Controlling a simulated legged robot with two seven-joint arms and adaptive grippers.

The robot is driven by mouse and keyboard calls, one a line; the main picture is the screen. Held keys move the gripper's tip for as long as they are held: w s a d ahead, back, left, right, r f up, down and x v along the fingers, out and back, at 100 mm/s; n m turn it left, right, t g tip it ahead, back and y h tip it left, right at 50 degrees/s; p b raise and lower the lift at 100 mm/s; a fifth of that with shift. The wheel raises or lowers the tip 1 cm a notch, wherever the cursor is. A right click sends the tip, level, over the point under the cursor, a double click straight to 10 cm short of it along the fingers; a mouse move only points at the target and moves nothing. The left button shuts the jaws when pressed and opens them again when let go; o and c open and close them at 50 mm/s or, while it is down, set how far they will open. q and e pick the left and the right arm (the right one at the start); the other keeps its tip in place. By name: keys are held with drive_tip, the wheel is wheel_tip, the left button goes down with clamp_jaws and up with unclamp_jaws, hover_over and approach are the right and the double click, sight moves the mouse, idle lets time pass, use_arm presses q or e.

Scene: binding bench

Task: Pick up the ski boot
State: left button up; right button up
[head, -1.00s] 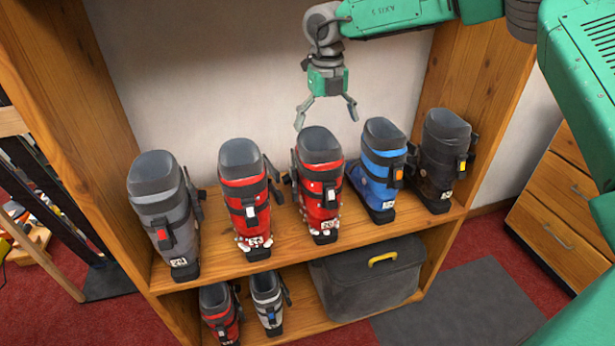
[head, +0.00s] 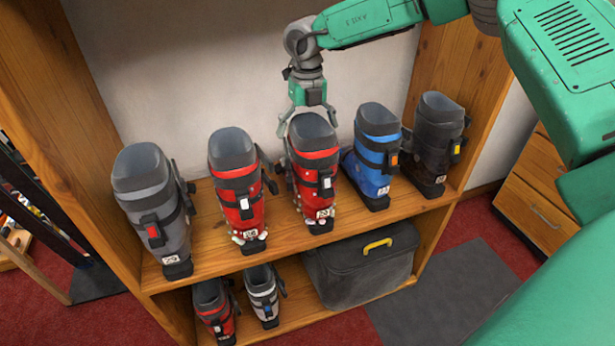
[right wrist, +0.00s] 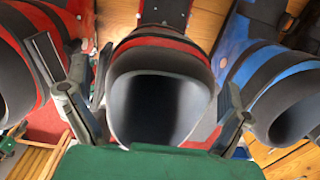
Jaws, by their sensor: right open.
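Ski boots stand upright in a row on the upper wooden shelf: a grey one (head: 160,222), a red one (head: 238,190), a second red one (head: 316,180), a blue one (head: 374,160) and a dark grey-brown one (head: 437,145). My right gripper (head: 308,122) is open at the top of the second red boot, with its fingers to either side of the cuff. In the right wrist view the open gripper (right wrist: 150,100) straddles the dark cuff opening of that boot (right wrist: 162,50). Whether the fingers touch it cannot be told. My left gripper is not in view.
The neighbouring red boot (right wrist: 25,70) and blue boot (right wrist: 285,95) stand close on each side. The lower shelf holds a small red boot (head: 216,312), a small grey boot (head: 264,295) and a dark case (head: 345,278) with a yellow handle. Wooden drawers (head: 535,205) stand at right.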

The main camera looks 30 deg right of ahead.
drive_tip(key=shift+a+r, duration=0.1)
drive_tip(key=shift+c, duration=0.8)
drive_tip(key=c, duration=1.2)
drive_tip(key=shift+d+r, duration=0.1)
drive_tip(key=shift+d, duration=0.35)
